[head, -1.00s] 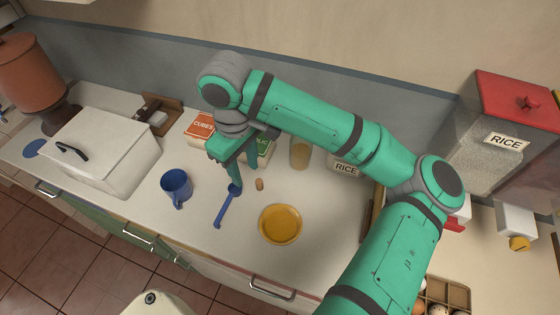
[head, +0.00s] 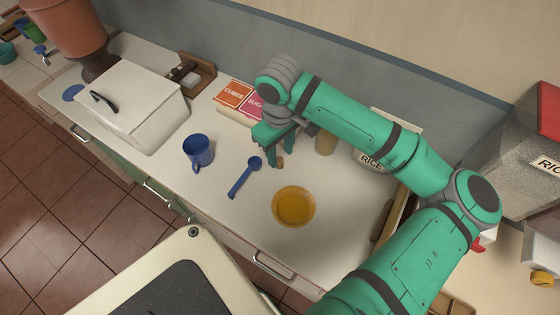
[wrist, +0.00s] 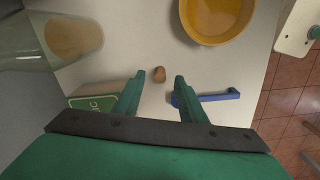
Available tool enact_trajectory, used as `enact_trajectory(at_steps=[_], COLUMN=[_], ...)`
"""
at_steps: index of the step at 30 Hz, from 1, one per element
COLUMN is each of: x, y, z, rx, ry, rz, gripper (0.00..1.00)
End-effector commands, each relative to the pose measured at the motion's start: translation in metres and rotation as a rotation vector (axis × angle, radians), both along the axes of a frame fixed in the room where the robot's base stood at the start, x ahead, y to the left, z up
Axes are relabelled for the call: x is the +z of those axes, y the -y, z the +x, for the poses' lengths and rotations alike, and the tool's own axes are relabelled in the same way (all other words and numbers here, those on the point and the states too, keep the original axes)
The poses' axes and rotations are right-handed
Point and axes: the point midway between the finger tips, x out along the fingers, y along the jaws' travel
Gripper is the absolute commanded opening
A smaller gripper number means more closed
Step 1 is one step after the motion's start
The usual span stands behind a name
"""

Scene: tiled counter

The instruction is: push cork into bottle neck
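The cork (head: 280,162) is a small brown piece on the white counter, right of the blue spoon. In the wrist view the cork (wrist: 159,74) shows in line with the gap between my fingertips, apart from both. My gripper (wrist: 160,79) is open and empty. In the head view my gripper (head: 272,148) points down just behind the cork, and its fingers partly overlap each other. A clear glass vessel with tan contents (head: 325,143) stands right of my gripper. It also shows at upper left in the wrist view (wrist: 70,38). I cannot make out its neck.
A blue spoon (head: 243,180) and blue mug (head: 198,152) are to the left. A yellow bowl (head: 294,206) is in front. The counter between spoon and bowl is clear.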

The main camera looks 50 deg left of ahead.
Motion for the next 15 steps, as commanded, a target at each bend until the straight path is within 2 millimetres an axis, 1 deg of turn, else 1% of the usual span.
enact_trajectory(at_steps=[1, 3, 6, 14, 15], x=[-0.008, -0.016, -0.024, -0.027, -0.027], y=[0.0, 0.0, 0.0, 0.0, 0.0], z=[0.0, 0.001, 0.001, 0.001, 0.001], rx=[-0.001, -0.001, 0.0, 0.0, 0.0], ry=[-0.001, -0.001, -0.002, -0.001, -0.001], rz=[-0.002, -0.001, 0.0, 0.0, 0.0], gripper=[0.38, 0.38, 0.38, 0.38, 0.33])
